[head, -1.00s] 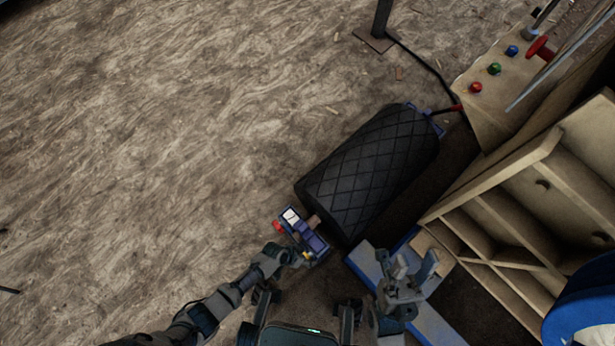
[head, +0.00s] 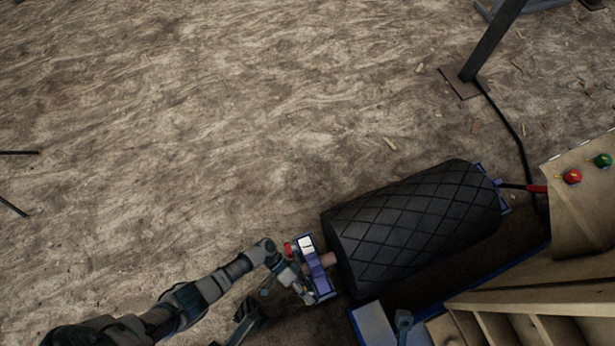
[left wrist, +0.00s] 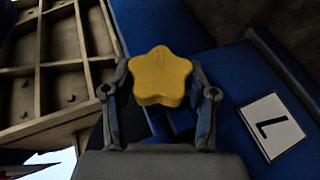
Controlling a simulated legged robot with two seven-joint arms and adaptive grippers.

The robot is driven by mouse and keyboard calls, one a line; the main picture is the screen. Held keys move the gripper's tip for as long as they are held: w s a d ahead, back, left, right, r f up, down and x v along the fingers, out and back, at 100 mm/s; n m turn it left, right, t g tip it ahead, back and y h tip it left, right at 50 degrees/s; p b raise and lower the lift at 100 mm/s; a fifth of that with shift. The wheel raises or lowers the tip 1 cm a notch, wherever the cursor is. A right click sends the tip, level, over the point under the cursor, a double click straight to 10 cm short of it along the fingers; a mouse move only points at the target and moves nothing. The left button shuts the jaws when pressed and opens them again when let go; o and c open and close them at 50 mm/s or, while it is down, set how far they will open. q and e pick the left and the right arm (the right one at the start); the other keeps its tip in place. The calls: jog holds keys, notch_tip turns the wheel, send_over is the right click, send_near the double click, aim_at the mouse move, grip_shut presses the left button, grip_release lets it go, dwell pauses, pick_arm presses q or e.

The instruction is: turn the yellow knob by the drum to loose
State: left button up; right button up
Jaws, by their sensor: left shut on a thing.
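The yellow knob (left wrist: 161,77) is star-shaped and fills the middle of the left wrist view. My left gripper (left wrist: 161,98) is shut on it, one finger at each side. In the head view my left gripper (head: 300,288) is at the blue bracket (head: 317,270) at the near end of the black drum (head: 415,222); the knob is hidden there. A white label with a black L-shaped mark (left wrist: 270,126) is on the blue frame right of the knob. My right gripper cannot be made out in the head view.
A red part (head: 289,249) sticks out from the bracket's left side. A tan panel with red and green buttons (head: 588,180) and a ribbed tan housing (head: 540,298) stand at the right. A dark post (head: 490,42) rises beyond the drum.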

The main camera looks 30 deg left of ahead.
pick_arm(q)
jog(key=shift+o, duration=0.2)
jog(key=shift+w+a+f, duration=0.35)
jog(key=shift+a+f, duration=0.05)
jog(key=shift+a, duration=0.2)
jog(key=shift+o, duration=1.4)
jog(key=shift+w+a+f+n+h, duration=0.15)
jog(key=shift+a+n+h, duration=0.15)
jog(key=shift+s+d+r+g+h, duration=0.3)
jog(key=shift+s+d+h, duration=0.2)
jog(key=shift+s+d, duration=0.1)
jog(key=c, duration=0.3)
jog(key=o, duration=1.1)
jog(key=shift+o, duration=0.2)
jog(key=shift+d, duration=0.1)
jog(key=shift+w+r, duration=0.1)
